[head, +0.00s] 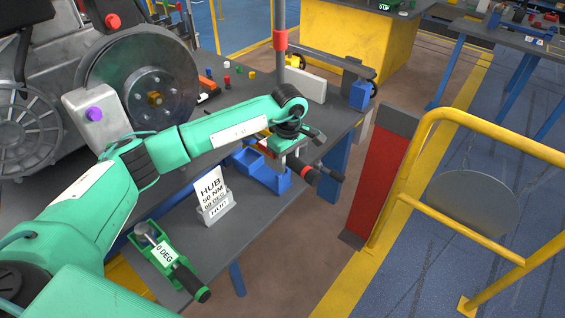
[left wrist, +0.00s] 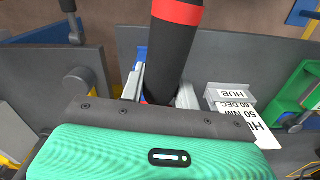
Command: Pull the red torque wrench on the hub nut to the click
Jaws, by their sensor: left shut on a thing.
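The torque wrench (head: 330,175) shows a black handle with a red band, beside the blue cradle (head: 270,177) at the table's right edge. My left gripper (head: 292,160) is shut on the wrench; its fingers lie either side of the black handle (left wrist: 176,50) in the left wrist view. The gripper hides part of the wrench, and I cannot tell whether it still touches the cradle. The brass-coloured hub nut (head: 155,98) sits in the middle of the grey disc (head: 125,70), away from the wrench. My right gripper is not in view.
A card reading HUB 50 NM (head: 210,188) stands on the table before the cradle. A green tool marked 0 DEG (head: 165,252) lies at the front. A purple knob (head: 94,114) is near the disc. A yellow rail (head: 440,220) stands at right.

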